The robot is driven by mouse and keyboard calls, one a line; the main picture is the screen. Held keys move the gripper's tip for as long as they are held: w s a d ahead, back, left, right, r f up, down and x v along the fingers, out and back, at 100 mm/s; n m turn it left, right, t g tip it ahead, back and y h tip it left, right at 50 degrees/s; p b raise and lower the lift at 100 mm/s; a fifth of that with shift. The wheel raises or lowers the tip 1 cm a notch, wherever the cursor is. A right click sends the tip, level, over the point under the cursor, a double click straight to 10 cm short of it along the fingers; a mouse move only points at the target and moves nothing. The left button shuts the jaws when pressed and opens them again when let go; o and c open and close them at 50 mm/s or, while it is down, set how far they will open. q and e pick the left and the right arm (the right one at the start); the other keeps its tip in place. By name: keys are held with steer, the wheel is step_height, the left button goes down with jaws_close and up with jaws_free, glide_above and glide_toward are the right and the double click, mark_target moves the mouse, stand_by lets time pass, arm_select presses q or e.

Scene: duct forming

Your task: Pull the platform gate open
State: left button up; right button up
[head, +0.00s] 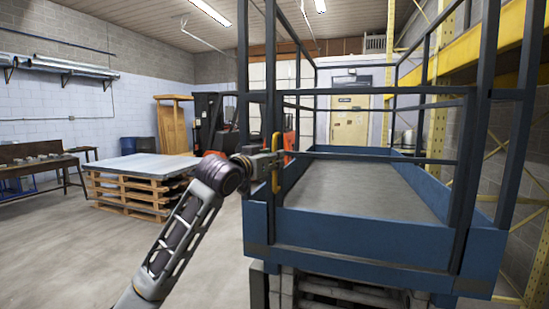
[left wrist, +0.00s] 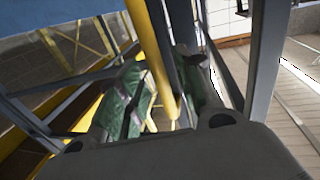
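The platform gate (head: 375,91) is a dark rail frame across the near end of the blue lift platform (head: 375,248). It appears closed, spanning between the posts. A yellow upright handle (head: 276,160) is at its left side; it also shows in the left wrist view (left wrist: 154,50). My left gripper (head: 270,166) is at the handle, with its green-padded fingers (left wrist: 165,92) on either side of the yellow bar. Narrow gaps seem to show beside the bar, so the fingers look open around it. My right gripper is not in view.
A stack of wooden pallets with a grey top (head: 150,165) stands to the left. A forklift (head: 212,122) is behind it. A workbench (head: 40,165) is at the far left. Yellow racking (head: 480,50) runs along the right. The floor at front left is clear.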

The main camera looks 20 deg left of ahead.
arm_select(q)
steer(key=shift+w+d, duration=0.15)
steer(key=shift+w, duration=0.7)
steer(key=shift+c, duration=0.2)
steer(key=c, duration=0.5)
steer(key=shift+c, duration=1.1)
jaws_close()
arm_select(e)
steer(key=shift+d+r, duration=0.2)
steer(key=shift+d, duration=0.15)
